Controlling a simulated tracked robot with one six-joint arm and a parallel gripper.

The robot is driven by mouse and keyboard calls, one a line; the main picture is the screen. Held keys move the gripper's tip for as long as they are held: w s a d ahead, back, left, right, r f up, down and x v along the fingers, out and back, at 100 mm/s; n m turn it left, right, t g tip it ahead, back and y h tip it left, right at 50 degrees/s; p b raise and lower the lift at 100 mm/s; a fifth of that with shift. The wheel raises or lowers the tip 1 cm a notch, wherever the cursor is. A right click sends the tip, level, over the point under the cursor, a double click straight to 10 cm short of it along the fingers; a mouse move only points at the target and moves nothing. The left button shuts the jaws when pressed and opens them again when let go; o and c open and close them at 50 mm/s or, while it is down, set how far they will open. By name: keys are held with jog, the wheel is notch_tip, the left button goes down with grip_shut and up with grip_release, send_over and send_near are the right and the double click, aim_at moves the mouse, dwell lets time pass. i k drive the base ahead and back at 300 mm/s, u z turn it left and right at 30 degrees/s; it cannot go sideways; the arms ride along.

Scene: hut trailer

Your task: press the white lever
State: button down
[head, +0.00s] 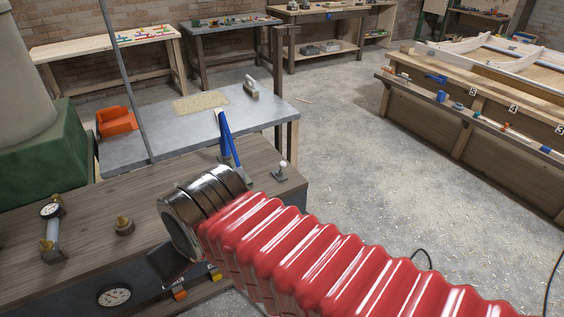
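A small lever with a white round knob (283,165) stands on a dark metal base near the right end of the brown wooden bench (80,240). It stands clear, with nothing touching it. My red ribbed arm sleeve (310,255) comes in from the lower right and ends in dark shiny metal rings (205,190) over the bench, left of the white lever and nearer to me.
Blue-handled levers (225,135) stand just left of the white lever. A grey table (190,132) with an orange block (117,121) stands behind. The floor (345,150) to the right is largely open.

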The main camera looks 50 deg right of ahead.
aim_at(282, 166)
jog(key=z, duration=0.35)
jog(key=i, duration=0.85)
jog(key=z, duration=0.4)
